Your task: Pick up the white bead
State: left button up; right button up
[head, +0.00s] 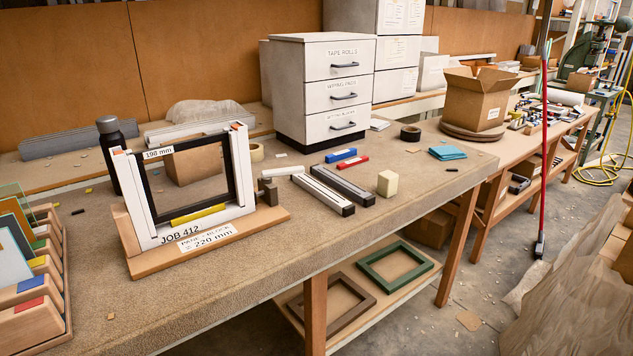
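Two long bars lie side by side on the workbench (330,238) in the middle of the view. The left one is a white bar (320,192) with a dark end and a dark line along it; the right one is a dark grey bar (345,186). A shorter, plain white strip (283,171) lies just behind and left of them. I cannot tell for sure which white piece is the bead. Neither of my grippers is in view.
A white frame (239,172) marked JOB 412 stands on a wooden base (271,216) at left. A cream block (388,183), blue piece (340,156), red piece (352,162) and tape roll (410,133) lie nearby. A drawer cabinet (327,90) stands behind. The front right bench is clear.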

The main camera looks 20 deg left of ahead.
aim_at(339, 204)
jog(key=i+l+u, duration=0.3)
jog(key=i+l, duration=0.15)
jog(key=l, duration=0.2)
jog(key=i+l+u, duration=0.3)
jog(key=l, duration=0.45)
jog(key=i, duration=0.1)
